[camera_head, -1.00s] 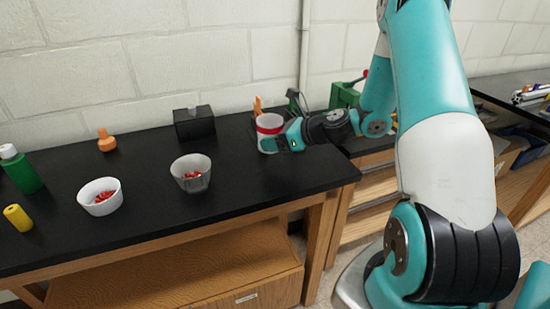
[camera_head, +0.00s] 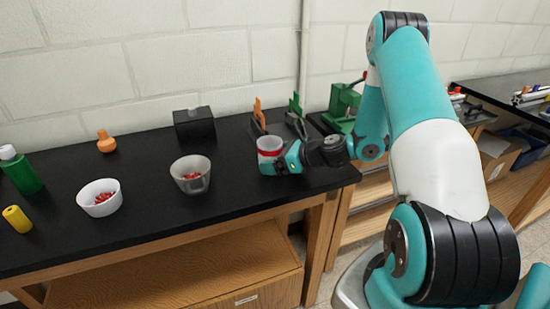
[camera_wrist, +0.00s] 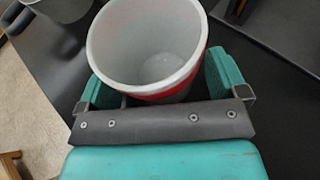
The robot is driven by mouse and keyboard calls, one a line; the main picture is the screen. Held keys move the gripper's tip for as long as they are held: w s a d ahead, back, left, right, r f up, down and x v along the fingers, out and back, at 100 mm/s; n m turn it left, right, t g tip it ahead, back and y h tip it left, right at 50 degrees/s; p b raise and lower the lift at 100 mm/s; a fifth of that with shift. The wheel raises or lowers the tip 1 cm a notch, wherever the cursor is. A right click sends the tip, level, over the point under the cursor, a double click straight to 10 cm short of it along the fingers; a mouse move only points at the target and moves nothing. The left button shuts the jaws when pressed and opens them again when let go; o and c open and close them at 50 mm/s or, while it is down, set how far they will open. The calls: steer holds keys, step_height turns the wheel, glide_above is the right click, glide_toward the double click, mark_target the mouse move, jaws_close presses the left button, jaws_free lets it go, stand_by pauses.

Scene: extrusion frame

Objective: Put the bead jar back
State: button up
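The white jar with a red band (camera_head: 270,146) is at my gripper (camera_head: 283,160), near the right end of the black bench. In the wrist view the jar (camera_wrist: 150,45) stands between the two teal fingers (camera_wrist: 165,85), which hold it from both sides. I look down into its open top, and its inside looks empty. In the head view the gripper hides its lower part, and I cannot tell whether its base touches the bench. Red beads lie in a grey cup (camera_head: 190,184) and in a white bowl (camera_head: 100,208) to the left.
Behind the jar stand an orange upright piece (camera_head: 258,117) and a green one (camera_head: 295,108). A black box (camera_head: 194,125), an orange bottle (camera_head: 106,143), a green bottle (camera_head: 22,174) and a yellow cylinder (camera_head: 17,219) are further left. The bench between jar and grey cup is clear.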

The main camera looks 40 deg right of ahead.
steer(key=shift+r, duration=0.25)
steer(key=b+v, duration=0.1)
steer(key=v, duration=1)
steer(key=shift+s+d, duration=0.15)
steer(key=shift+d, duration=0.05)
steer(key=s+a+r+n+g+y, duration=0.1)
steer(key=a+r+n+g, duration=0.25)
steer(key=a+n, duration=0.6)
steer(key=s+a+r+n+g+y, duration=0.1)
steer(key=a+r+n+g, duration=0.25)
steer(key=a+n, duration=0.55)
steer(key=s+a+r+n+g+h, duration=0.2)
steer(key=s+a+n, duration=0.3)
steer(key=s+n, duration=0.3)
steer(key=s+a+r+n+g+h, duration=0.2)
steer(key=s+a+r+n, duration=0.2)
steer(key=n, duration=0.7)
steer(key=s+a, duration=0.2)
steer(key=s, duration=0.2)
steer(key=shift+s+a+r+g, duration=0.2)
steer(key=shift+g, duration=0.2)
